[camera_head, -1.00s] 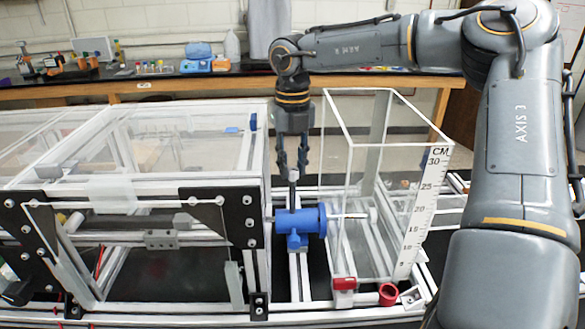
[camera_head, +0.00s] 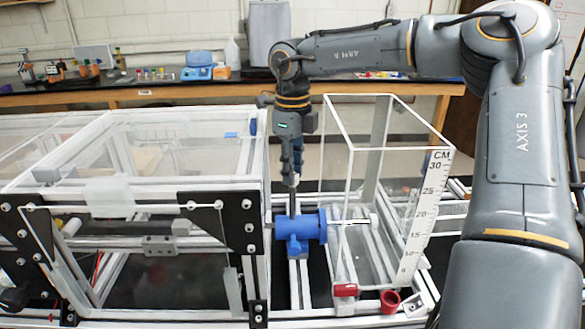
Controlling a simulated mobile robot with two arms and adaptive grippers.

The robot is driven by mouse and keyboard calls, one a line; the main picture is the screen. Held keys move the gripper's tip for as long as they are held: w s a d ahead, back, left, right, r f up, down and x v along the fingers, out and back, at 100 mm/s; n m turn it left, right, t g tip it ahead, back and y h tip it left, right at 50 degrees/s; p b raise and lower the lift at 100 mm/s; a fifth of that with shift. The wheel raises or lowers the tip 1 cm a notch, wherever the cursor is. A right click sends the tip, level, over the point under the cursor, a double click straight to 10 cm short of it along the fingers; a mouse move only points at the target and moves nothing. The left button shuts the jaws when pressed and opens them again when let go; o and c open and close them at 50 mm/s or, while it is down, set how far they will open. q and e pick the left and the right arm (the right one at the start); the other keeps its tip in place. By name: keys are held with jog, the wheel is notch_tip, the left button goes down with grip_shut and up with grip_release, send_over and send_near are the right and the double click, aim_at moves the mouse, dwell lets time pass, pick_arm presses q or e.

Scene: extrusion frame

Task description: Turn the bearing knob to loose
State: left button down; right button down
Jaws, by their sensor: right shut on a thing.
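The blue bearing block (camera_head: 301,227) sits on a rail in the gap between the two clear boxes, with a rod passing through it. The bearing knob (camera_head: 293,204) is a dark, slim upright piece on top of the block. My right gripper (camera_head: 293,180) points straight down from above and is shut on the knob. Its fingers are seen nearly edge-on, and they hide the knob's upper part. My left gripper is not in view.
A framed clear enclosure (camera_head: 130,150) stands close on the left. A tall clear tank (camera_head: 345,180) with a centimetre scale stands close on the right. A red ring (camera_head: 390,301) lies at the front. A bench (camera_head: 150,93) with lab items is behind.

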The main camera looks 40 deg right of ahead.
jog(key=shift+n, duration=0.4)
jog(key=c, duration=1.1)
grip_release()
notch_tip(320, 180, up, 12)
jog(key=shift+f, duration=0.1)
